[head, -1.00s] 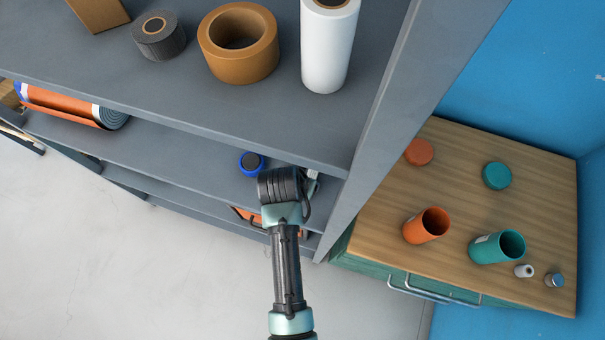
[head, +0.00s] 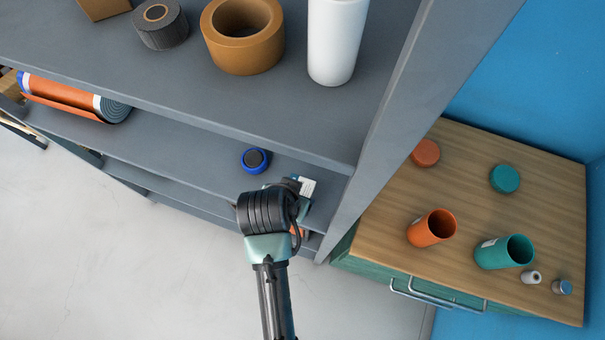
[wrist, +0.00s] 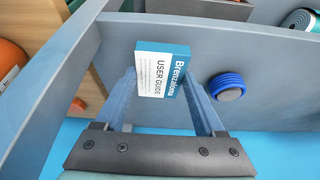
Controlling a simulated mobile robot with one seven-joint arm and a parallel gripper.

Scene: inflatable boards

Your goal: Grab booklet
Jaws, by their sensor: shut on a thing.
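The booklet (wrist: 160,75) is a small white and teal block marked "USER GUIDE". In the wrist view it is between the two fingers of my gripper (wrist: 160,97), which is shut on it. In the head view a white part of the booklet (head: 307,187) shows just beyond my gripper (head: 298,193), over the middle shelf near its right end. My wrist hides the rest of it there. I cannot tell whether the booklet still touches the shelf.
A blue and black roll (head: 255,160) sits on the same shelf (head: 200,150), close to the booklet. The upper shelf (head: 290,110) overhangs, and an upright panel (head: 400,130) stands at right. A wooden-topped cabinet (head: 470,190) with orange and teal containers is beyond it.

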